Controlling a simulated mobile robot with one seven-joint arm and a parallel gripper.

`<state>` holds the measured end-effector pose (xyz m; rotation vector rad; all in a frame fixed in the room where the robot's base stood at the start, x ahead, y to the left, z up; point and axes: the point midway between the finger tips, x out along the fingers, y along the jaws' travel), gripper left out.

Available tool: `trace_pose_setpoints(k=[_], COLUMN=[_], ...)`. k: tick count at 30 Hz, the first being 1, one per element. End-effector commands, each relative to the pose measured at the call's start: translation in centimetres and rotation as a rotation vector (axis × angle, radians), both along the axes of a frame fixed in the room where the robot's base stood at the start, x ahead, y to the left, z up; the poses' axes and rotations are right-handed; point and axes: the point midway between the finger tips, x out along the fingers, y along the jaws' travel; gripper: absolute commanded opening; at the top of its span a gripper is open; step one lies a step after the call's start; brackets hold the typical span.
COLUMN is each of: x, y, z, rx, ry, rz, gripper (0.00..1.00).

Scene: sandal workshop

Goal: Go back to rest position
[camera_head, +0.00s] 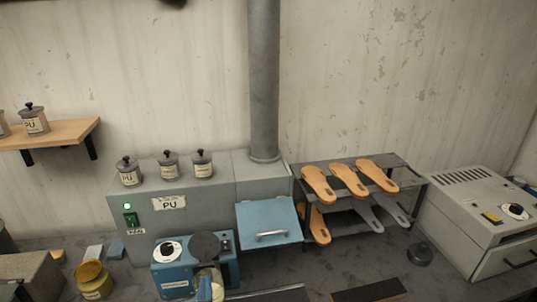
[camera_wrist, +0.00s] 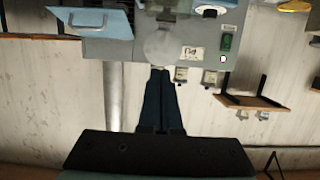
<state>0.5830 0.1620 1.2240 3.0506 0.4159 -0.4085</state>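My gripper (camera_wrist: 160,75) shows in the wrist view, which is upside down. Its two dark fingers lie side by side with hardly any gap, and I see nothing held between them. The fingers stand out against the pale wall and the grey PU machine (camera_wrist: 110,48), apart from any object as far as I can tell. In the head view the PU machine (camera_head: 222,190) stands against the wall, with its blue flap (camera_head: 268,218) at the right.
A rack (camera_head: 340,160) holds several orange and grey soles. A grey oven-like box (camera_head: 480,215) stands at the right. A blue device (camera_head: 172,275) and a yellow can (camera_head: 94,282) stand in front. A wall shelf (camera_head: 60,132) carries jars. The worktop (camera_head: 340,270) has some bare room.

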Motion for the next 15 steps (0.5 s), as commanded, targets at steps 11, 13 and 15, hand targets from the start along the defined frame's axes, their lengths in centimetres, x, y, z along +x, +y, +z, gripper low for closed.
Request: trace_pose_setpoints(k=[11, 13, 15], x=[1.3, -0.8, -3.5], y=[-8.4, -10.3, -12.1], z=[24.5, 29.2, 33.1], rx=[0.11, 0.125, 0.133], ry=[-0.532, -0.645, -0.753], rz=[-0.137, -0.163, -0.186], gripper=[0.0, 0.0, 0.0])
